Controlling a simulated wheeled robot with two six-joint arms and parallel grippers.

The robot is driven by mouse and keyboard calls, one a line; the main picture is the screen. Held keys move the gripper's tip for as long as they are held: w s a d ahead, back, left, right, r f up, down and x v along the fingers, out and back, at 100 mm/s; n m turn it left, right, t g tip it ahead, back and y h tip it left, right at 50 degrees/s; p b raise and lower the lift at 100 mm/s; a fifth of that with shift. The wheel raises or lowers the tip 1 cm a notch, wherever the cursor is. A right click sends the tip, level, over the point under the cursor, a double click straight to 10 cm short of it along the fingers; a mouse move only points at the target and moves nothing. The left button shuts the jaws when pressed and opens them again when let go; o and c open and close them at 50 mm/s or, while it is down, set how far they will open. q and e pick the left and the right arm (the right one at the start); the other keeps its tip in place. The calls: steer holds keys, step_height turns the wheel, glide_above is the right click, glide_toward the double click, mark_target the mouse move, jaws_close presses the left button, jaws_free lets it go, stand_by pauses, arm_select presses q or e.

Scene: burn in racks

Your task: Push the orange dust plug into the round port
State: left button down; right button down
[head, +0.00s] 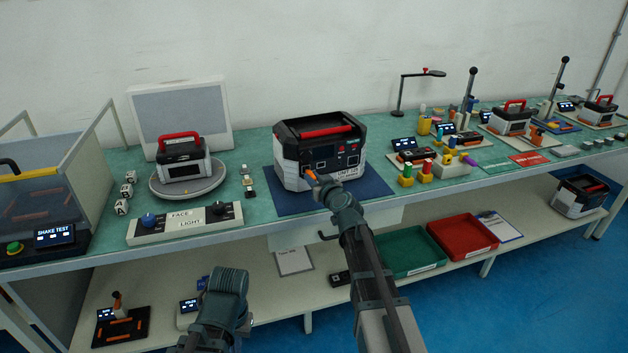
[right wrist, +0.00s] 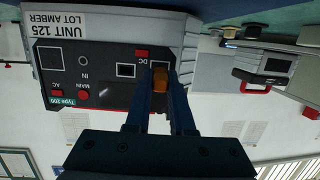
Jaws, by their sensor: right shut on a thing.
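The unit (head: 320,135) is a black and white box with a red handle on a dark blue mat. Its front panel shows upside down in the right wrist view (right wrist: 100,98). The round port (right wrist: 83,60), beside the label IN, is open and empty. My right gripper (head: 316,180) is shut on the orange dust plug (right wrist: 160,78), which also shows in the head view (head: 310,175). The plug is in front of a square socket at the panel's end, to the side of the round port. I cannot tell whether it touches the panel. My left gripper's fingers do not show.
The blue mat (head: 287,203) lies on the green bench. A light box (head: 185,223) and a turntable (head: 187,188) with a smaller unit are to the left. Coloured pegs and small fixtures stand to the right. Green (head: 410,268) and red trays (head: 462,258) lie on the lower shelf.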

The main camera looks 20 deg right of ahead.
steer(key=shift+w+a, duration=0.1)
steer(key=shift+w, duration=0.65)
steer(key=c, duration=0.7)
jaws_free()
steer(key=shift+s, duration=0.1)
steer(key=p+v, duration=0.2)
steer(key=v, duration=1.1)
steer(key=shift+s+p, duration=0.35)
